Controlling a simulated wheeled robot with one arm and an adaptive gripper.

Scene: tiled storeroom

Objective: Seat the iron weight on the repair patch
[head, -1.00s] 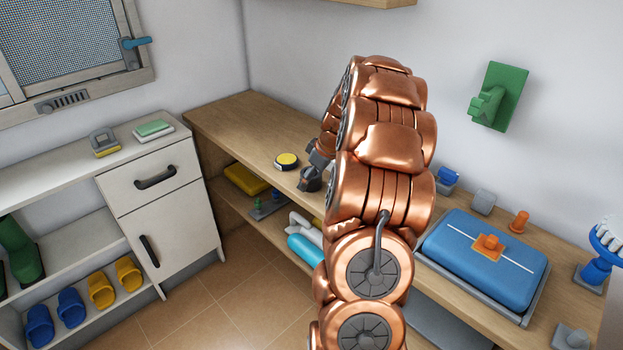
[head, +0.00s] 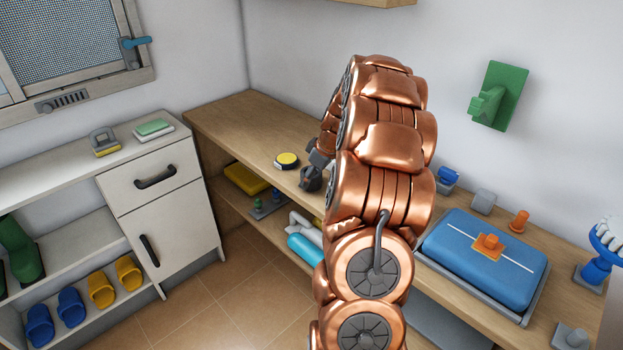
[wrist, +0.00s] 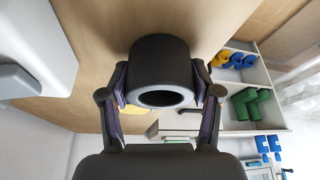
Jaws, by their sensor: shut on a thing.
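My gripper (wrist: 160,90) is shut on a dark grey cylinder with a round hollow in its end, which I take to be the iron weight (wrist: 160,58). In the head view, the gripper (head: 312,176) and the weight are small and dark, over the wooden bench left of my arm, which hides part of them. An orange square with a raised knob, possibly the repair patch (head: 476,252), lies on a blue padded case (head: 455,235) at the right, well apart from my gripper. I cannot tell whether the weight touches the bench.
The bench (head: 232,118) runs along the wall. A yellow-topped round item (head: 287,160) is left of the gripper. Behind the case stand a grey block (head: 483,202) and an orange peg (head: 519,221). A blue brush (head: 597,270) stands at the right. A green bracket (head: 498,95) juts from the wall.

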